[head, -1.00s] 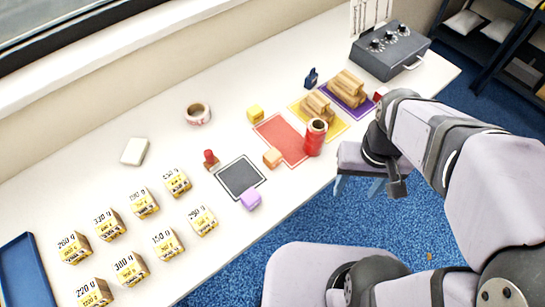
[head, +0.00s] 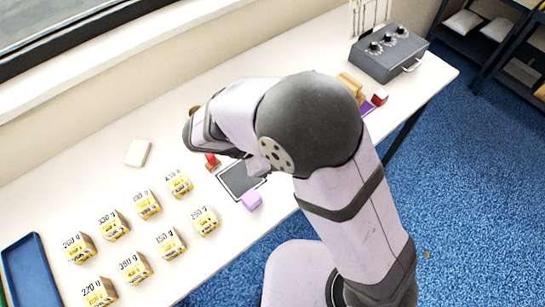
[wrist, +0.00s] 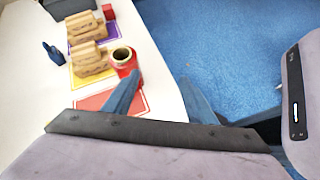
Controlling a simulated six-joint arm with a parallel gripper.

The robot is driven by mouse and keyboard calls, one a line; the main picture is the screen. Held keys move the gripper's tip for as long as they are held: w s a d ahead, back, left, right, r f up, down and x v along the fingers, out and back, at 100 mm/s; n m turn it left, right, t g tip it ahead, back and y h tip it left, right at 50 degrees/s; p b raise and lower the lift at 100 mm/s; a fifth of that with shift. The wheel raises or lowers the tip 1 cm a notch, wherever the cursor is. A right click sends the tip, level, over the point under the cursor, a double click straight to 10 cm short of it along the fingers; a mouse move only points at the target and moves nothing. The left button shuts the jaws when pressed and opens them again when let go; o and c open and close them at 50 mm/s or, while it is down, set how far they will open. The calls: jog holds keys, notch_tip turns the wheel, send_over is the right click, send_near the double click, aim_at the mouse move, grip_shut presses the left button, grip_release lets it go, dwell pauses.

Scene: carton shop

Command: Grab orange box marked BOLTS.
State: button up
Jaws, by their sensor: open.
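The orange box is not in sight in either current view. In the earlier head view it sat at the near edge of the red mat, where my arm now blocks the head view. My gripper (wrist: 159,79) shows in the wrist view with its two blue fingers wide apart and nothing between them. The left finger overlaps the red mat (wrist: 92,102) in the picture; the right finger is over the table's edge and blue floor. A BOLTS marking cannot be read anywhere.
Wooden pieces lie on yellow (wrist: 82,80) and purple mats beyond. Several weight-labelled cartons (head: 170,243) stand at left, near a blue tray (head: 38,270).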

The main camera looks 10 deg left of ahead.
jog(key=a+n+t, duration=0.6)
jog(key=a+n, duration=0.1)
jog(key=a, duration=0.4)
notch_tip(320, 180, down, 9)
jog(key=shift+f, duration=0.1)
jog(key=shift+p+x, duration=0.7)
jog(key=shift+x, duration=0.35)
jog(key=shift+w+d+p, duration=0.2)
jog(key=shift+d+p, duration=0.15)
jog(key=shift+p, duration=0.05)
jog(key=p+x, duration=0.2)
jog(key=x, duration=0.1)
jog(key=shift+d, duration=0.15)
jog(key=shift+w+d+f, duration=0.3)
jog(key=shift+w+d, duration=0.05)
jog(key=shift+w, duration=0.1)
jog(key=shift+y, duration=0.3)
